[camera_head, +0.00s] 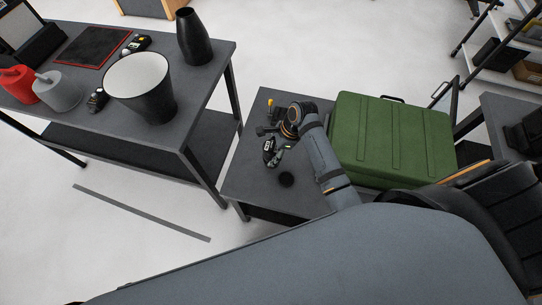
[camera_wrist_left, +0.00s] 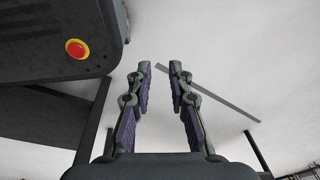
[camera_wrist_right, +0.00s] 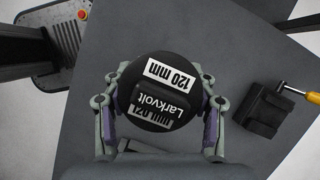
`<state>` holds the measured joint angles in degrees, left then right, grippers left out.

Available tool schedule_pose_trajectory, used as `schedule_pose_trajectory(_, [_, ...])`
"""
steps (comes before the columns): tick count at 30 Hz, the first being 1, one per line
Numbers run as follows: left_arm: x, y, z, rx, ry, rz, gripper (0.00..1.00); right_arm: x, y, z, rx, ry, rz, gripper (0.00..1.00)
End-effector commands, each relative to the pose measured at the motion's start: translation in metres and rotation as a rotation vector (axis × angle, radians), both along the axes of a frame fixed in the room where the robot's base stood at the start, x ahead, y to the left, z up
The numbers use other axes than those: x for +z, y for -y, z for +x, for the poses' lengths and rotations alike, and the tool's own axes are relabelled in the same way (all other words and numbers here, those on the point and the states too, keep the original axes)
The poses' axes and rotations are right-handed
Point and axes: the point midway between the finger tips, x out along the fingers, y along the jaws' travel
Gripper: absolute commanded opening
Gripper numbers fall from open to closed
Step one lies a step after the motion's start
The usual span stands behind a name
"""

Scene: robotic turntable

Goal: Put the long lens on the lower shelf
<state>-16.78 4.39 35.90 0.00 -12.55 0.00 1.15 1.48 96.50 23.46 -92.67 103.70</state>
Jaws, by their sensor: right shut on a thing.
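A black lens (camera_wrist_right: 160,92), with white labels reading "Larkvolt" and "120 mm", is between the fingers of my right gripper (camera_wrist_right: 160,110). The gripper is shut on it. In the head view the right gripper (camera_head: 278,152) is over the small grey table (camera_head: 245,180), and the lens (camera_head: 268,150) shows beside its fingers. I cannot tell whether the lens touches the table. A dark lower shelf (camera_head: 135,150) lies under the long table at left. My left gripper (camera_wrist_left: 158,68) is open and empty, and out of the head view.
A green case (camera_head: 390,140) fills the right of the small table. Floor separates the tables.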

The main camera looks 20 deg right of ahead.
Motion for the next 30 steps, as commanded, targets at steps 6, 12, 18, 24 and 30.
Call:
schedule_pose_trajectory(6, [-0.003,0.0,-0.007,0.001,-0.01,0.0,0.2,-0.009,-0.002,0.008,0.0,0.001,0.002,0.0])
schedule_pose_trajectory(12, [-0.003,-0.001,-0.011,0.0,-0.017,0.001,0.2,-0.035,-0.002,0.007,-0.001,0.002,0.002,0.0])
schedule_pose_trajectory(18, [-0.003,-0.002,-0.011,-0.001,-0.017,0.003,0.2,-0.036,-0.002,0.006,-0.001,0.002,0.002,0.0])
schedule_pose_trajectory(24, [-0.003,-0.003,-0.011,0.0,-0.017,0.004,0.2,-0.039,-0.001,0.005,-0.001,0.0,0.0,0.66])
schedule_pose_trajectory(30, [-0.003,-0.003,-0.01,0.0,-0.016,0.004,0.2,-0.039,-0.001,0.005,-0.001,0.0,0.0,0.8])
